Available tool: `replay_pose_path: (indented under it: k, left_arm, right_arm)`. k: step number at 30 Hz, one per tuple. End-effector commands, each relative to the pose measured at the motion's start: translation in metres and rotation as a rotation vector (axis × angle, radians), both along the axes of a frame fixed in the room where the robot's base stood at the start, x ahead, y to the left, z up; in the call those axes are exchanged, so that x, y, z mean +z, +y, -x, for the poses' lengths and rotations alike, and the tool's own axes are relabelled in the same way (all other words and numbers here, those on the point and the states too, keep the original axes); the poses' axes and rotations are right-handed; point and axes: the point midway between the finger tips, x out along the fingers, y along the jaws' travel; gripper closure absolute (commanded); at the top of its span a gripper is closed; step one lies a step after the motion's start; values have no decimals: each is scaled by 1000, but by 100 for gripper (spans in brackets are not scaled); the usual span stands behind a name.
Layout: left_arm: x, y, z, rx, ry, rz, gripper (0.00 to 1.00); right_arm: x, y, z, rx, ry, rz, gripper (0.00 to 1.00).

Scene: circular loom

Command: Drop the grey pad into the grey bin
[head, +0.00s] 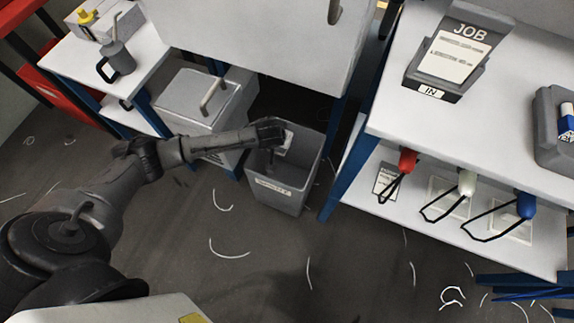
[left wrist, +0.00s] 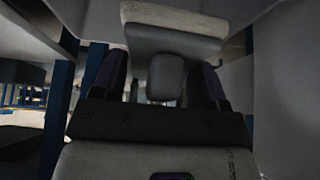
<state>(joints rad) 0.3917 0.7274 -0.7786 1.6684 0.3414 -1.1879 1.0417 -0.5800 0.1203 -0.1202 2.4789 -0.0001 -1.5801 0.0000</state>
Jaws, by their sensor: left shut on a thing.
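The grey pad (head: 288,141) is a small pale block, partly hidden by my left gripper (head: 276,145). In the left wrist view the pad (left wrist: 172,28) shows as a wide pale face with a rounded grip (left wrist: 165,78) between the two dark fingers (left wrist: 161,82). My left gripper is shut on this grip. The grey bin (head: 280,193) is an open-topped tapered box with a label on its front, standing on the floor. My left gripper and the pad are over the bin's opening in the head view; their exact height above the rim is unclear. My right gripper is not in view.
A grey lidded box (head: 205,100) stands left of the bin. A white shelf unit (head: 390,125) with blue legs is on the right, with several looped-cord tools on its lower shelf. A white cabinet (head: 255,45) is behind. Pale thread scraps lie on the open floor in front.

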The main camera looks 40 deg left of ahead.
Motion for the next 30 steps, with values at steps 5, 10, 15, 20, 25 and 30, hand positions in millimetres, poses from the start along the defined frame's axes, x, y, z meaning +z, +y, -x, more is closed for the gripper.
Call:
replay_pose_path:
  k: [5,10,15,20,25,30]
  left_arm:
    - [1,0,0,0,0,0,55]
    - [1,0,0,0,0,1,18]
    - [1,0,0,0,0,1,3]
    - [0,0,0,0,0,0,3]
    - [7,-1,3,-1,1,1,3]
    - [31,-5,14,-2,-1,2,3]
  right_arm:
    - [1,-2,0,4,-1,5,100]
    - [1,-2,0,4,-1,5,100]
    - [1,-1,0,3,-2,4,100]
    - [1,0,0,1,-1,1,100]
    - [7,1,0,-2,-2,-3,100]
    - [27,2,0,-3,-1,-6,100]
